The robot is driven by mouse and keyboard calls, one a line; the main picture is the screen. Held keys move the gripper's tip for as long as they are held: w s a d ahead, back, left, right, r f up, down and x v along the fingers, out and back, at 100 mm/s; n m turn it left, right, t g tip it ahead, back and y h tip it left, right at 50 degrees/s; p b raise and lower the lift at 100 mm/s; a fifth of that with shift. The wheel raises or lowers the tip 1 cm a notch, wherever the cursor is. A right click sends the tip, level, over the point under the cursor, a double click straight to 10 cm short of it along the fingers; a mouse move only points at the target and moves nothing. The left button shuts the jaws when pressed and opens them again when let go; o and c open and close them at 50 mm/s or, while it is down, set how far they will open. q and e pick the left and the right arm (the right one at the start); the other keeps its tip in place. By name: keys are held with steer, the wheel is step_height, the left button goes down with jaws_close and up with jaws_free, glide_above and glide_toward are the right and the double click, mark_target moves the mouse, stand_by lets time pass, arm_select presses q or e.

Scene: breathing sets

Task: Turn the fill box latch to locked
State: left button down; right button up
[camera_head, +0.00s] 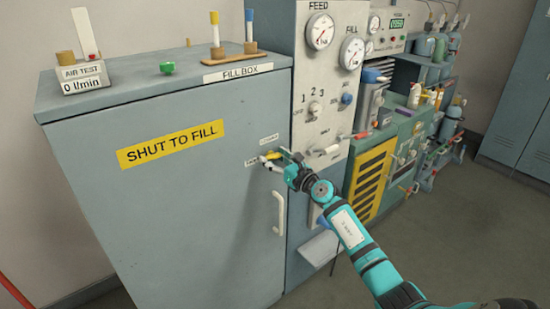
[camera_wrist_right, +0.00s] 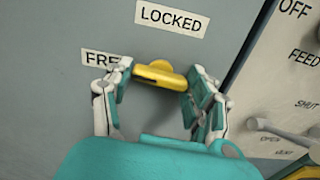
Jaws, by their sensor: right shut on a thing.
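The fill box (camera_head: 190,210) is a grey cabinet with its door shut and a yellow "SHUT TO FILL" sign. Its yellow latch (camera_wrist_right: 160,74) is on the door's upper right and also shows in the head view (camera_head: 273,155). The latch lies roughly level, beside the "FREE" label (camera_wrist_right: 100,58) and below the "LOCKED" label (camera_wrist_right: 172,18). My right gripper (camera_wrist_right: 158,78) is shut on the latch, one finger at each end. The fingers partly cover the latch and the "FREE" label. My left gripper is not in view.
A white door handle (camera_head: 279,213) is below the latch. The gauge panel (camera_head: 320,85), with knobs and a lever (camera_head: 325,151), stands close on the right. A green-fronted unit (camera_head: 395,160) and cylinders (camera_head: 450,120) are beyond it. The floor at right is clear.

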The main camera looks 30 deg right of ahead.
steer(key=m+p, duration=0.2)
steer(key=m, duration=0.1)
steer(key=shift+r+m+p, duration=0.1)
steer(key=shift+m+p, duration=0.2)
steer(key=shift+m, duration=0.1)
steer(key=shift+m+p, duration=0.85)
steer(key=shift+m, duration=1.15)
steer(key=o, duration=1.2)
steer(key=shift+s, duration=0.1)
steer(key=s, duration=0.8)
steer(key=s+d, duration=0.1)
steer(key=s, duration=0.2)
steer(key=shift+s, duration=0.4)
